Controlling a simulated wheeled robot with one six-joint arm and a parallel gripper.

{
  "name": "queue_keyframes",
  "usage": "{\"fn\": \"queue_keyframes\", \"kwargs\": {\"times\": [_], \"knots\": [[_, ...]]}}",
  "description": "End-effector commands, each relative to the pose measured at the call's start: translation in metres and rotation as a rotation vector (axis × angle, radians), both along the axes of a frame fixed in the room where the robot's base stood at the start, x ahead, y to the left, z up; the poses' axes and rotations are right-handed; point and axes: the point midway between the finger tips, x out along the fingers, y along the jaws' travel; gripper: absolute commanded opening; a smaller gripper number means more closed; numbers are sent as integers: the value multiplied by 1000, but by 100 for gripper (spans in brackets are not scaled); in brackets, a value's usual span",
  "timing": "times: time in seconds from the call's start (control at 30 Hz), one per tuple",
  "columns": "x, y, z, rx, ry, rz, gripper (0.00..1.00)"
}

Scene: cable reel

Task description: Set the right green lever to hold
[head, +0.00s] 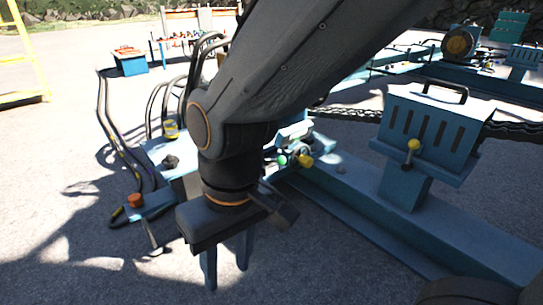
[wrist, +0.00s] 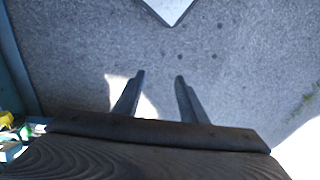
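A small green knob (head: 282,160) shows on the blue machine, just right of my arm, beside a yellow knob (head: 305,160). I cannot tell whether this green knob is the right lever; a second green lever is not visible, and my arm covers part of the machine. My gripper (head: 227,268) points down in front of the machine, left of and nearer than the knobs. Its two fingers are apart and empty over the grey ground in the wrist view (wrist: 160,80). Small yellow and green parts (wrist: 8,120) show at that view's left edge.
A blue beam (head: 400,225) runs to the lower right, bearing a blue slotted box (head: 430,125) with a yellow-knobbed lever (head: 413,145). Black hoses (head: 108,110) and an orange knob (head: 134,200) stand at left. Open ground lies at the front left.

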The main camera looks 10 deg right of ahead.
Motion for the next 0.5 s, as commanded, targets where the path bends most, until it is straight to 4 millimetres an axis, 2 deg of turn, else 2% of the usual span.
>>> {"fn": "queue_keyframes", "kwargs": {"times": [0.03,0.2,0.5], "knots": [[0,0,0,0,0,0,29],[0,0,0,0,0,0,0],[0,0,0,0,0,0,0]]}}
